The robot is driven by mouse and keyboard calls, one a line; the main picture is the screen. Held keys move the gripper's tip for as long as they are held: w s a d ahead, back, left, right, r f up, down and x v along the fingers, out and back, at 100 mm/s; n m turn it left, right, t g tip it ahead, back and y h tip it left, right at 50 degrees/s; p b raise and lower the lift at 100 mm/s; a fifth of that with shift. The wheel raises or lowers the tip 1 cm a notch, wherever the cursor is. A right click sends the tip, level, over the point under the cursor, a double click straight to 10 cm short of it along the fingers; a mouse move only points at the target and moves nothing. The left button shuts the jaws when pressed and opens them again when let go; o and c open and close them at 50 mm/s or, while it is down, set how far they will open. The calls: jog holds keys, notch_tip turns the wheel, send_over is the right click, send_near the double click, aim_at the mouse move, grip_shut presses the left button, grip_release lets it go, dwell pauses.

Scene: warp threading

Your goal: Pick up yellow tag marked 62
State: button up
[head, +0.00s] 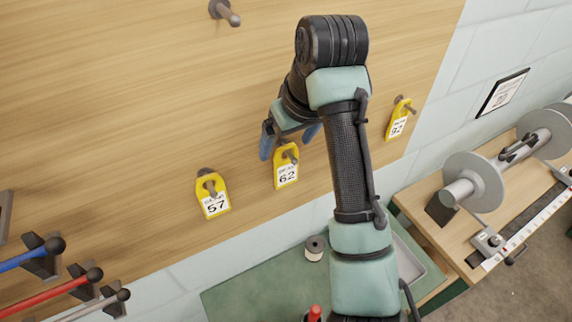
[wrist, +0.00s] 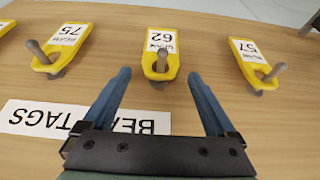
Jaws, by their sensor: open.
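The yellow tag marked 62 (head: 286,176) hangs on a grey peg on the wooden board in the head view. In the wrist view the same tag (wrist: 161,58) shows upside down, centred ahead of the fingers, with the peg through its hole. My gripper (head: 290,135) is at the board just above the tag in the head view. In the wrist view its two blue fingers (wrist: 158,84) are spread apart, with nothing between them. The tag lies beyond the fingertips, and they appear not to touch it.
Tag 57 (head: 213,196) hangs to the left and tag 92 (head: 398,121) to the right. Tag 75 (wrist: 62,48) shows in the wrist view, with a white label strip (wrist: 85,118) on the board. An empty peg (head: 225,12) sticks out above. Coloured rods (head: 50,295) stand out at lower left.

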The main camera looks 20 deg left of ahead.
jog(key=shift+f, duration=0.1)
grip_shut()
dwell(0.4)
